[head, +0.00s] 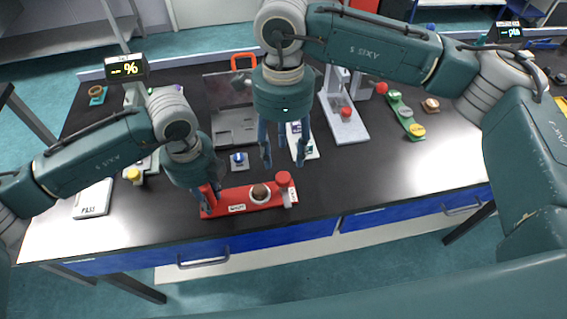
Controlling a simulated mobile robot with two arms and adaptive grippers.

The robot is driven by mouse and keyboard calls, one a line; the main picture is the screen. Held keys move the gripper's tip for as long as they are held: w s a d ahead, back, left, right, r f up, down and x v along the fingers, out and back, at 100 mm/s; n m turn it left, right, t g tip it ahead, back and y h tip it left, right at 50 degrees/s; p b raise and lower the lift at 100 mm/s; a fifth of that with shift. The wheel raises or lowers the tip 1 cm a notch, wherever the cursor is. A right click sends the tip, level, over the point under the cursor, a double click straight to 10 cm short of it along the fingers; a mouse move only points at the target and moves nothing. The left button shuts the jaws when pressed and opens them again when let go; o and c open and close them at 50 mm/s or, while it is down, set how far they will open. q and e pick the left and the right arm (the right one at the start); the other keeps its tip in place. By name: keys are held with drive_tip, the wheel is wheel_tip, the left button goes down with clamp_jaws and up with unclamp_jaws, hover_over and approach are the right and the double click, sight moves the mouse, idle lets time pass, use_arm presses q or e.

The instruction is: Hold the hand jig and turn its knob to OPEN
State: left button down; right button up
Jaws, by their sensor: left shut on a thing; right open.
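The red hand jig (232,203) lies near the front edge of the dark table. It has a red knob (283,180) at its right end and a round cup with brown content (260,193) beside the knob. My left gripper (210,199) is shut on the left end of the jig, and its fingers partly hide that end. My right gripper (284,160) is open and empty, fingers pointing down, above and behind the jig near the knob. It appears apart from the knob. The lettering on the jig's label is too small to read surely.
A small blue-white block (239,161) sits behind the jig. A grey stand with a red knob (345,112) and a green strip with round pieces (406,117) stand to the right. The table right of the jig is clear.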

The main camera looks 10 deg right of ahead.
wheel_tip(320, 180, up, 4)
drive_tip(key=shift+w, duration=0.1)
idle(0.4)
use_arm(q)
drive_tip(key=c, duration=1.3)
unclamp_jaws()
